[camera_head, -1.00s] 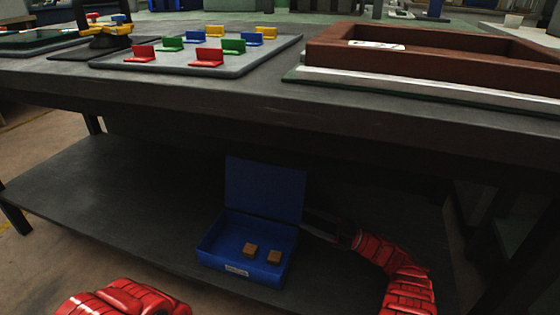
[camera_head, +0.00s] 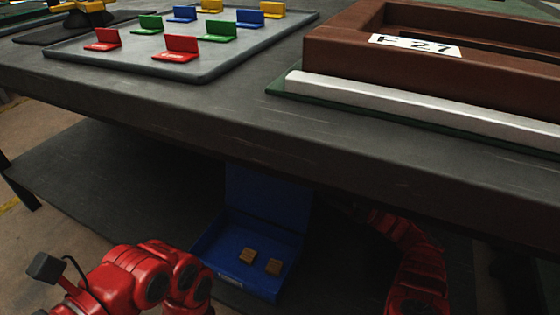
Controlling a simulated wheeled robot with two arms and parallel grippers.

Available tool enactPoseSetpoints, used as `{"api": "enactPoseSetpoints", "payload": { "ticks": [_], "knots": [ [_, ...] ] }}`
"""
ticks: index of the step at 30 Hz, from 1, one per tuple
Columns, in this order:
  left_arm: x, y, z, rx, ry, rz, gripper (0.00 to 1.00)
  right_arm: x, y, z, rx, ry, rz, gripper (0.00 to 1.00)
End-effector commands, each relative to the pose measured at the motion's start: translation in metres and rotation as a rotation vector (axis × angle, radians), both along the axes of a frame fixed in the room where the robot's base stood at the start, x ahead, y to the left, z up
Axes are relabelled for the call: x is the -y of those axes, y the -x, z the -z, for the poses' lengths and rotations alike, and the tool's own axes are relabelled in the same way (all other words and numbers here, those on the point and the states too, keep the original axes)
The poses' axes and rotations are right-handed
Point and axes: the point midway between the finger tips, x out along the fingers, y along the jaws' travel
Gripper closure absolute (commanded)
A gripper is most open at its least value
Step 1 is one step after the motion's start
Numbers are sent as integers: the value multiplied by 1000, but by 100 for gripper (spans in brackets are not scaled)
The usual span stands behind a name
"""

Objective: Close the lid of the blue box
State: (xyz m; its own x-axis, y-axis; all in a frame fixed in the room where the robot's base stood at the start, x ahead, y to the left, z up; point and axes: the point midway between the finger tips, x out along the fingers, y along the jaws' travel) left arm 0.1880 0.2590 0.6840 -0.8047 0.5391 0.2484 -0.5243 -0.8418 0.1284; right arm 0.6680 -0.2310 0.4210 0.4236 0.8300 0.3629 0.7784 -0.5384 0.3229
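The blue box (camera_head: 219,278) sits on the lower shelf with its lid (camera_head: 262,200) standing open at the back, and the lid's top reaches the tabletop's edge in the picture. Two small brown blocks, one on the left (camera_head: 248,256) and one on the right (camera_head: 274,267), lie inside. My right arm, red, comes up from the lower right and reaches under the table, right of the lid. Its gripper is lost in the shadow there, so its fingers and any contact with the lid cannot be made out. My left arm, red, is at the lower left, partly over the box's left front; its gripper is not visible.
The tabletop (camera_head: 230,110) overhangs the shelf (camera_head: 110,180) and limits the room above the box. On top are a grey tray (camera_head: 130,62) with several coloured brackets and a brown frame (camera_head: 345,50) with a label. The shelf left of the box is clear.

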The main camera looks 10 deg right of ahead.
Motion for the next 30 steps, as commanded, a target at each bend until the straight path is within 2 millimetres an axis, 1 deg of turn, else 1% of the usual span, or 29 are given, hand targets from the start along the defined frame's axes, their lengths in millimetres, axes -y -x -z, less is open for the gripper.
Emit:
{"api": "enactPoseSetpoints", "payload": {
  "ticks": [1,2,6,8,11,13,15,18,23,24,27,30],
  "knots": [
    [7,-8,-9,-64,-29,-32,38,-7,-2,-5,0,1,-5,50],
    [12,-12,-13,-102,-48,-52,38,-11,-4,-7,0,1,-5,50],
    [35,-35,-23,-267,-137,-142,38,-39,-16,-18,0,1,-7,50],
    [31,-29,-18,-230,-120,-126,38,-45,-22,-17,0,4,-1,50],
    [28,-25,-17,-204,-106,-113,38,-59,-28,-25,3,1,-3,50],
    [17,-13,-9,-116,-61,-68,38,-69,-34,-26,1,2,-2,50],
    [6,-4,-1,-34,-18,-23,38,-80,-39,-31,2,0,-1,50],
    [-11,8,13,86,41,46,38,-92,-46,-37,2,0,-3,50],
    [-31,17,34,241,116,139,38,-106,-54,-43,0,-1,2,50],
    [-32,18,40,233,118,130,38,-111,-56,-44,1,0,-1,50],
    [-32,20,44,203,117,102,38,-122,-61,-50,2,-1,-1,50],
    [-31,22,46,192,118,89,38,-127,-65,-54,0,0,1,50]
  ]
}}
